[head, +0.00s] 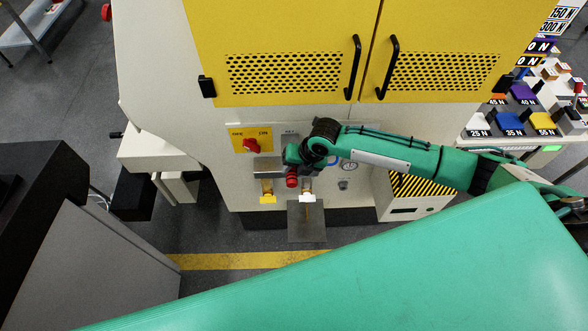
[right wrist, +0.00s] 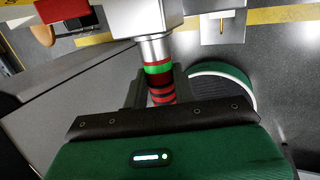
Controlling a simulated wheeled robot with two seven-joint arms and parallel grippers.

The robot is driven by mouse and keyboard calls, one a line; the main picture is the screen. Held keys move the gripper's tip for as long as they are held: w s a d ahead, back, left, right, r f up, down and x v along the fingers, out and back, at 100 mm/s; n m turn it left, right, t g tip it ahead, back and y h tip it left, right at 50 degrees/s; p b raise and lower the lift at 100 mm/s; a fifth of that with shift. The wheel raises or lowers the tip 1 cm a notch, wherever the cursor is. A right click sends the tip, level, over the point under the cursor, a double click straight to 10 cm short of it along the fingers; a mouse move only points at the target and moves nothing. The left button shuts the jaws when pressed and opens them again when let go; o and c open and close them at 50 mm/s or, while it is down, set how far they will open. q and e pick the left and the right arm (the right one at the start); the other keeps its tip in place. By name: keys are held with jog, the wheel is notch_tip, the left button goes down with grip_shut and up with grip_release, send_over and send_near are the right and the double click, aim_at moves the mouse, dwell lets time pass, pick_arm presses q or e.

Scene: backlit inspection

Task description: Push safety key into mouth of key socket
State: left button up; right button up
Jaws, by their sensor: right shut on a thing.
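The safety key (right wrist: 160,92) is a dark red grip with black bands, held between the fingers of my right gripper (right wrist: 158,82). Directly ahead of it, in line, is a silver cylinder with red and green rings (right wrist: 153,52), probably the key socket, on a pale block. Key and cylinder look touching or nearly so; how deep the key sits I cannot tell. In the head view the right gripper (head: 296,172) is at the front of the machine panel, with a red part (head: 291,182) showing beside it. My left gripper is not in view.
A red switch (head: 250,145) on a yellow plate is left of the gripper.

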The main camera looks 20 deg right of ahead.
jog(key=o, duration=1.1)
jog(key=b+v, duration=0.1)
jog(key=v, duration=0.4)
jog(key=shift+b, duration=0.4)
jog(key=s+d+b, duration=0.4)
jog(key=s+d, duration=0.2)
jog(key=d, duration=0.4)
jog(key=shift+s, duration=0.4)
jog(key=shift+a, duration=0.1)
